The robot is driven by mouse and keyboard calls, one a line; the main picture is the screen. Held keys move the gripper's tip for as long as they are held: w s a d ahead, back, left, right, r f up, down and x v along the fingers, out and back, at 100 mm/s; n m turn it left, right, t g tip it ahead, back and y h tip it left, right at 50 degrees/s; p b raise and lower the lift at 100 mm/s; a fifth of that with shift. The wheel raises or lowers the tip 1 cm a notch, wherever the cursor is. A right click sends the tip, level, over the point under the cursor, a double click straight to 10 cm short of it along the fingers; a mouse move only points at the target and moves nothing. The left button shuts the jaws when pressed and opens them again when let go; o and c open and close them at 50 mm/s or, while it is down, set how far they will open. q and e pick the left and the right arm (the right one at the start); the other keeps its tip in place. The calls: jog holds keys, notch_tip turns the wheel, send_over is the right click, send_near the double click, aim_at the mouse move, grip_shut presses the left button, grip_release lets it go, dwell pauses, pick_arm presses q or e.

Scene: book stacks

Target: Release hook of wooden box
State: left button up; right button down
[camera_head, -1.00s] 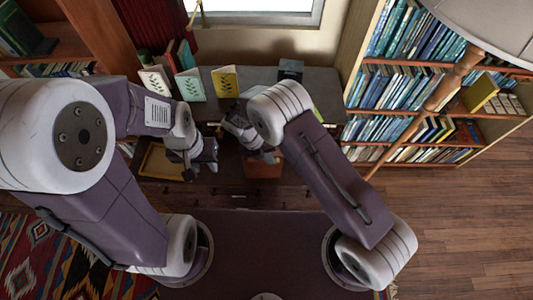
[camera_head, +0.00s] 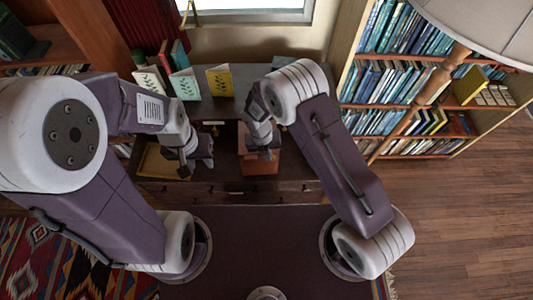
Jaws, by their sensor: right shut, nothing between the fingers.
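A small reddish-brown wooden box (camera_head: 258,167) stands on the dark desk near its front edge. My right gripper (camera_head: 264,155) is shut and empty, pointing down at the top of the box and covering part of it. I cannot tell whether it touches the box. The hook is too small or hidden to make out. My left gripper (camera_head: 186,172) hangs to the left of the box, apart from it, by a yellowish wooden tray. Its fingers are too dark and small to tell whether they are open.
The yellowish tray (camera_head: 154,164) lies at the desk's left, partly behind my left arm. Several upright cards and books, including a yellow card (camera_head: 219,80), stand on the desk's raised back shelf. A bookcase (camera_head: 345,90) and floor lamp (camera_head: 436,85) stand at the right.

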jog(key=d+p, duration=0.2)
jog(key=shift+r+p, duration=0.25)
jog(key=shift+p, duration=0.05)
jog(key=d, duration=0.1)
jog(key=d+f+p, duration=0.1)
jog(key=d, duration=0.2)
jog(key=shift+w+d+f+p, duration=0.1)
jog(key=shift+d+f+p, duration=0.2)
jog(key=shift+f, duration=0.1)
jog(key=shift+a, duration=0.1)
jog(key=shift+a+f, duration=0.3)
jog(key=shift+a, duration=0.45)
jog(key=shift+r, duration=0.1)
